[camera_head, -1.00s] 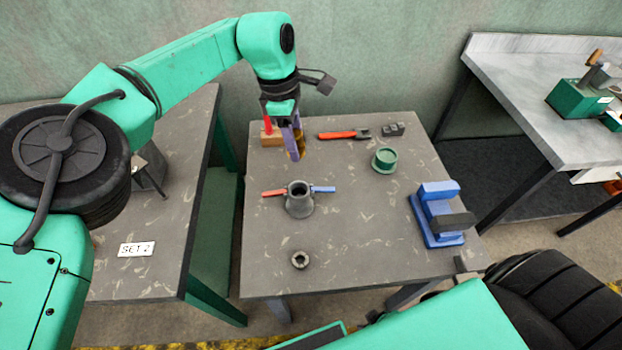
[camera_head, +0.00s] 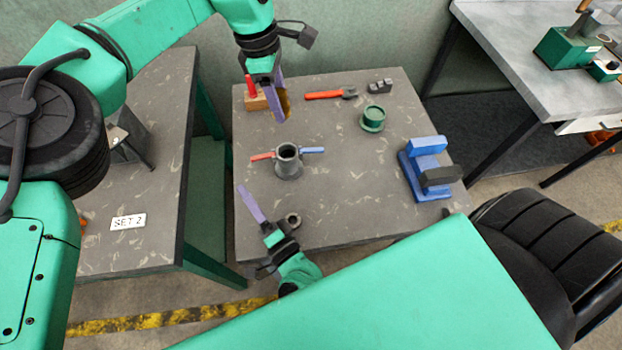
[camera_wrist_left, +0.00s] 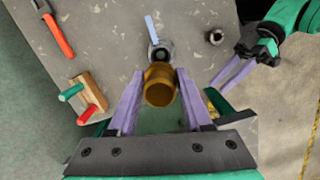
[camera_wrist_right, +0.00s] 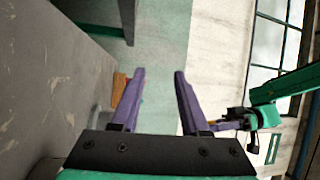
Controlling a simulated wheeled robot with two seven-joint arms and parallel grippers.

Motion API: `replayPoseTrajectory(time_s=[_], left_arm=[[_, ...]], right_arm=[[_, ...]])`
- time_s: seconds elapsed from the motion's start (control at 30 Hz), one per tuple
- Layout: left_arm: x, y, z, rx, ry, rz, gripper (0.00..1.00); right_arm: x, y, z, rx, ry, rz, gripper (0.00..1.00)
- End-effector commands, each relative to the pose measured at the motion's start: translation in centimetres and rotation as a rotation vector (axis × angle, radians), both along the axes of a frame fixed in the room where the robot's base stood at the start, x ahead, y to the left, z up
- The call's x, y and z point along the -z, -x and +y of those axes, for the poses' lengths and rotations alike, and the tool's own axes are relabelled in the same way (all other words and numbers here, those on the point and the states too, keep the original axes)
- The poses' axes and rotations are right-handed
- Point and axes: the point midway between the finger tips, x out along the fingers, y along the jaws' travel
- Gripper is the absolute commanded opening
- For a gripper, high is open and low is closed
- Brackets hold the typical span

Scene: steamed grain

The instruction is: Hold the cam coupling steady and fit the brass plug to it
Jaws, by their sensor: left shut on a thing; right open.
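The cam coupling (camera_head: 288,170), a dark grey socket with one red and one blue lever spread to the sides, stands upright on the dark table. It also shows in the left wrist view (camera_wrist_left: 158,52). My left gripper (camera_head: 282,112) is shut on the brass plug (camera_wrist_left: 160,94), held in the air apart from the coupling, above the table's back left part. My right gripper (camera_head: 250,203) is open and empty by the table's front left edge, left of the coupling's near side. In the right wrist view its fingers (camera_wrist_right: 160,75) have nothing between them.
A small grey ring (camera_head: 293,219) lies near my right gripper. A wooden block (camera_head: 257,103) with pegs, a red-handled wrench (camera_head: 322,95), a black block (camera_head: 380,86), a green collar (camera_head: 372,120) and a blue fixture (camera_head: 420,188) stand around the coupling. Tabletop right of the coupling is clear.

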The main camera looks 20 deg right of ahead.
Motion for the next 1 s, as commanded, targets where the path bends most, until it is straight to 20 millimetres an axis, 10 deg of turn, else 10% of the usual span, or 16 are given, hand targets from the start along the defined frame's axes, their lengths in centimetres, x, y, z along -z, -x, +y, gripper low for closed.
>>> replayPoseTrajectory(time_s=[0.1,0.3,1.0], left_arm=[[-0.1,0.0,0.0,0.0,0.001,0.0,0.0],[-0.1,0.0,0.0,0.0,0.001,0.0,0.0],[-0.1,0.0,0.0,0.0,0.001,0.0,0.0]], right_arm=[[0.3,-1.1,-7.7,0.312,-0.143,0.041,0.45],[2.0,0.0,-14.6,0.623,-0.255,0.129,0.45],[2.6,-10.4,-20.1,0.651,-0.263,0.139,0.45]])
